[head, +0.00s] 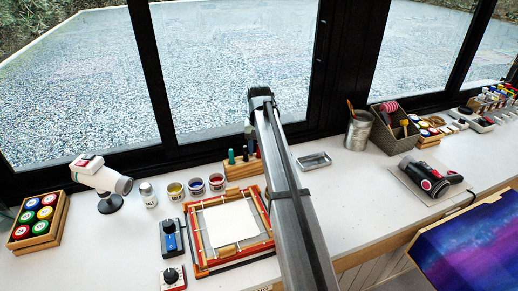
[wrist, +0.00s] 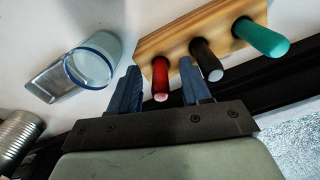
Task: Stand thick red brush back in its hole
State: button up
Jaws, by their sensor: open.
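The thick red brush (wrist: 160,80) stands handle-up in the end of the wooden block (wrist: 150,42) in the wrist view. A black handle (wrist: 206,60) and a green handle (wrist: 262,38) stand in the same block. My gripper (wrist: 163,76) is open, with one blue-grey finger on each side of the red handle; I cannot tell whether either touches it. In the head view the block (head: 238,170) and the green handle (head: 231,157) show left of my arm, which hides the gripper.
A blue-rimmed glass (wrist: 95,60) stands close by, beside a small metal tray (head: 313,161). Paint jars (head: 196,186) and a silk frame (head: 206,254) are left of and in front of the block. A metal can (head: 358,130) stands at right. The window is behind.

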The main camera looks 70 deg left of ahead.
notch_tip(320, 180, up, 14)
jog(key=shift+f, duration=0.15)
dwell(0.4)
dwell(0.5)
